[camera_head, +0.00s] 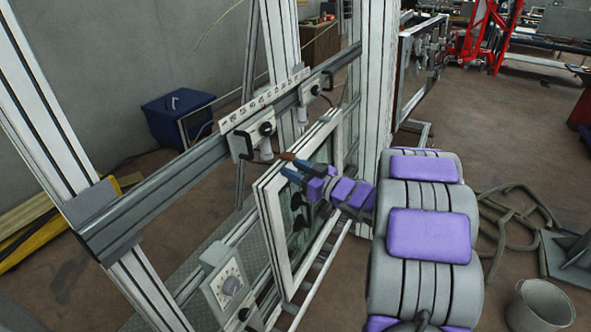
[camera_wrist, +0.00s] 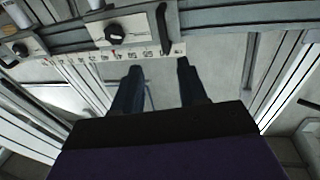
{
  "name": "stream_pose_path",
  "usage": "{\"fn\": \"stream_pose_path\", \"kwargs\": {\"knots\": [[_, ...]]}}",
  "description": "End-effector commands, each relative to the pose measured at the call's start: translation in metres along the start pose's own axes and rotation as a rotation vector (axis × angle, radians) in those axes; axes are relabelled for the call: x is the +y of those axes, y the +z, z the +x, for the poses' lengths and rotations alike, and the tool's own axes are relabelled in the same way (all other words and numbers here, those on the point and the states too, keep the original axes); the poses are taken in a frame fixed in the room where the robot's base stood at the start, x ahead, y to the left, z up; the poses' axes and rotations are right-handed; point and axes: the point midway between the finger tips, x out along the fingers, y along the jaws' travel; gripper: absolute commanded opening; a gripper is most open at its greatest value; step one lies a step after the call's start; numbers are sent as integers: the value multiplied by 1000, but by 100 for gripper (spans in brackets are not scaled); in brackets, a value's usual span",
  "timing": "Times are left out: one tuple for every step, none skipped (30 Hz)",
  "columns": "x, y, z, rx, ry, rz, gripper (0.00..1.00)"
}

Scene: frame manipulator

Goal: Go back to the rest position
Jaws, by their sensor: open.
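My gripper (camera_head: 284,164) is stretched forward at the frame machine, in front of the upper edge of a white-framed panel (camera_head: 271,228) in the head view. In the wrist view, its two dark fingers (camera_wrist: 158,68) are spread apart with nothing between them. They point toward the upper rail (camera_wrist: 228,17) with its numbered scale (camera_wrist: 135,54). A block with a black knob (camera_wrist: 116,33) and a black handle (camera_wrist: 163,30) are just beyond the fingertips. I cannot tell whether the fingers touch anything. My purple and grey arm hides part of the machine's right side.
Upright posts (camera_head: 379,100) and a lower dial unit (camera_head: 228,284) stand close around the arm. A blue box (camera_head: 176,118) is behind the machine. A bucket (camera_head: 541,305) and a coiled hose (camera_head: 507,222) lie right of my arm. Open floor (camera_head: 500,130) shows at the back right.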

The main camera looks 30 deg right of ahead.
Motion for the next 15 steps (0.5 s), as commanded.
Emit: {"fn": "stream_pose_path", "kwargs": {"knots": [[0, 0, 0, 0, 0, 0, 42], [0, 0, 0, 0, 0, 0, 42], [0, 0, 0, 0, 0, 0, 42], [0, 0, 0, 0, 0, 0, 42], [0, 0, 0, 0, 0, 0, 42], [0, 0, 0, 0, 0, 0, 42], [0, 0, 0, 0, 1, 0, 42], [0, 0, 1, -3, 3, -2, 42], [0, 0, 1, -10, 9, -7, 42], [1, 1, 2, -20, 18, -13, 42], [2, 2, 3, -34, 31, -21, 42], [5, 4, 4, -61, 55, -34, 42], [6, 4, 6, -82, 76, -46, 42], [8, 6, 6, -111, 102, -60, 42], [11, 7, 6, -150, 141, -78, 42]]}}
